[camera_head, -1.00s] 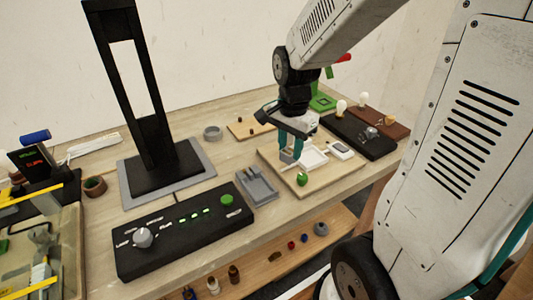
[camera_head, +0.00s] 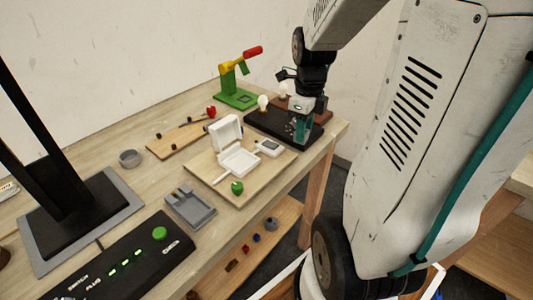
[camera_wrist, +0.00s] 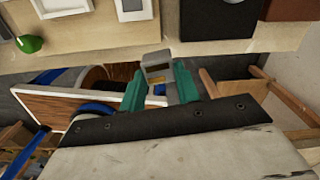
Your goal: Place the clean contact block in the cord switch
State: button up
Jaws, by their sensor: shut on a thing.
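My gripper (camera_head: 302,129) is at the right end of the workbench, in front of the black tray. In the wrist view its teal fingers (camera_wrist: 158,80) are shut on a small grey block with a brass-coloured strip (camera_wrist: 157,66), which looks like the contact block. Whether the block is clean cannot be told. A white open case, which looks like the cord switch (camera_head: 239,162), lies on a wooden board to the left of my gripper, its lid (camera_head: 226,132) standing up behind. It is partly cut off in the wrist view (camera_wrist: 62,5). The gripper is apart from it.
A small white device with a dark window (camera_head: 269,147) and a green knob (camera_head: 237,187) share the wooden board (camera_head: 257,183). The black tray (camera_head: 268,122) holds a bulb. A grey tray (camera_head: 190,208) and a black control panel (camera_head: 125,265) stand nearer left. A green press (camera_head: 238,95) stands behind.

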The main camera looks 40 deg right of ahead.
aim_at(241, 163)
jog(key=z, duration=1.75)
jog(key=k, duration=1.1)
jog(key=u, duration=1.45)
jog(key=i, duration=0.5)
